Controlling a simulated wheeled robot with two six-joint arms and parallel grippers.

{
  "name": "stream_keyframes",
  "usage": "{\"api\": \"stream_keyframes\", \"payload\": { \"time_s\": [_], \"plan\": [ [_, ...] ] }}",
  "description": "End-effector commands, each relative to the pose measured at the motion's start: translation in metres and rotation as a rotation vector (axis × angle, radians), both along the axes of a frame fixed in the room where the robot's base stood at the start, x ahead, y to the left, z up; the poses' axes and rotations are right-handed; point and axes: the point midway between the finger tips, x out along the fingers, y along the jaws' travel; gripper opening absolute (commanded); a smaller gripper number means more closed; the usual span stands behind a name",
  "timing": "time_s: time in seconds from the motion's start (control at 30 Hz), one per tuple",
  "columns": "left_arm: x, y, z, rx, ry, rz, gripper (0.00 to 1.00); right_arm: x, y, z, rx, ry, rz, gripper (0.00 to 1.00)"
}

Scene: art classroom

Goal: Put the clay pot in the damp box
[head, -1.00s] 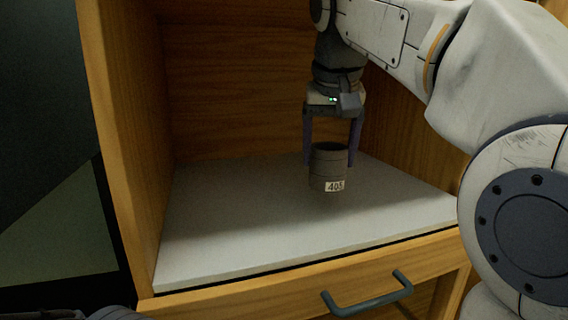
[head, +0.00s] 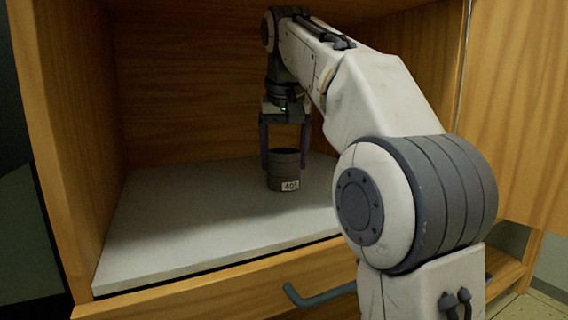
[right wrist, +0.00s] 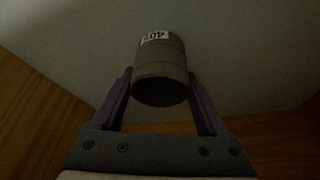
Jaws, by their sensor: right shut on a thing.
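The clay pot (head: 284,180) is a small dark grey cylinder with a white number label on its front. My right gripper (head: 285,163) points down with its two fingers shut on the pot's sides. The pot is upright inside the open wooden damp box (head: 180,85), over its pale floor slab (head: 190,225). I cannot tell whether its base touches the slab. The right wrist view shows the pot (right wrist: 162,62) between the fingers, with its dark open mouth toward the camera. My left gripper is not in view.
The slab is bare around the pot, with free room to the left and in front. The wooden side wall (head: 60,150) stands at the left. A drawer with a grey handle (head: 318,296) lies below the slab. My right arm hides the slab's right part.

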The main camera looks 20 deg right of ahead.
Motion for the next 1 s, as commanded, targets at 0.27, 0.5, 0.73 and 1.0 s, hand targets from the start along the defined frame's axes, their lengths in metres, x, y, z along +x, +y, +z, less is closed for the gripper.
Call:
{"api": "stream_keyframes", "payload": {
  "time_s": [0.27, 0.5, 0.73, 1.0],
  "plan": [
    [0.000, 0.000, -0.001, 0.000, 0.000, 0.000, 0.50, 0.000, 0.000, -0.002, 0.000, 0.001, 0.000, 0.95],
    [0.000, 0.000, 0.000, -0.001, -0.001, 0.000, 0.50, 0.000, 0.000, -0.002, 0.000, 0.000, 0.000, 1.00],
    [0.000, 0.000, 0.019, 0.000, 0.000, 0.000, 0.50, -0.005, 0.002, 0.017, -0.001, -0.001, 0.001, 1.00],
    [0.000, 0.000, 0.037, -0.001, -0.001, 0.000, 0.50, -0.035, 0.013, 0.031, -0.001, -0.002, 0.002, 1.00]
  ]
}}
